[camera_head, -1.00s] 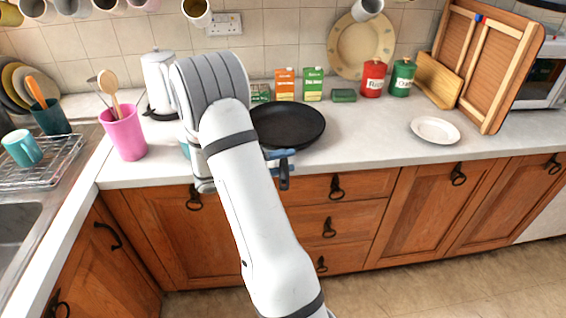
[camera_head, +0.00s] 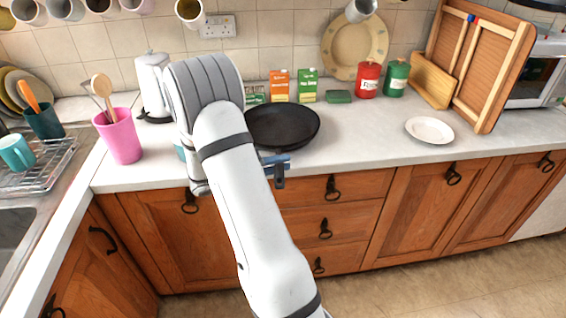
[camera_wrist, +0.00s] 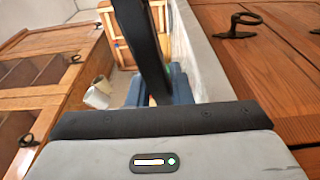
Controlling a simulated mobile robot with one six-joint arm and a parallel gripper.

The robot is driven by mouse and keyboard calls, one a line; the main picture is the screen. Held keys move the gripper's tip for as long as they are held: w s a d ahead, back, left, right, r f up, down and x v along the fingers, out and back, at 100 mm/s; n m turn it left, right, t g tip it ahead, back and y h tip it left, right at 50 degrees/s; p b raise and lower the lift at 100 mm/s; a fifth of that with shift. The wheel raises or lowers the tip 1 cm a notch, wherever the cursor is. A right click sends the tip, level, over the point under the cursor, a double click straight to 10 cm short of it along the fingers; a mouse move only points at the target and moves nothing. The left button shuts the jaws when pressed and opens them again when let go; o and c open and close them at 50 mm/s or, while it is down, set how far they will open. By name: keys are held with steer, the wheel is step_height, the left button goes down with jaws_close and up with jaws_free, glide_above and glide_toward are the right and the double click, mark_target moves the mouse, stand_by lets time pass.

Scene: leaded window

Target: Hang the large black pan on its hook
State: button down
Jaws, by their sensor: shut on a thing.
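The large black pan (camera_head: 284,127) lies on the white worktop, its round bowl facing up, partly hidden on the left by my arm. Its handle points toward the front edge of the worktop. My gripper (camera_head: 275,161) is shut on the handle, with its blue fingers across it. In the wrist view the dark handle (camera_wrist: 143,40) runs down from the top edge to the blue fingers (camera_wrist: 160,90). I cannot make out an empty hook for the pan in either view.
A white kettle (camera_head: 153,85) and a pink utensil pot (camera_head: 120,136) stand left of the pan. Cartons (camera_head: 279,86), a red canister (camera_head: 367,79) and a green canister (camera_head: 396,77) stand behind. A small plate (camera_head: 430,130) lies right. Mugs (camera_head: 190,11) hang above.

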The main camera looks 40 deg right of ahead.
steer(key=shift+r, duration=0.2)
stand_by(0.4)
steer(key=shift+w+r+p, duration=0.1)
steer(key=shift+r+p, duration=1.05)
steer(key=shift+r, duration=1.3)
steer(key=shift+f, duration=0.1)
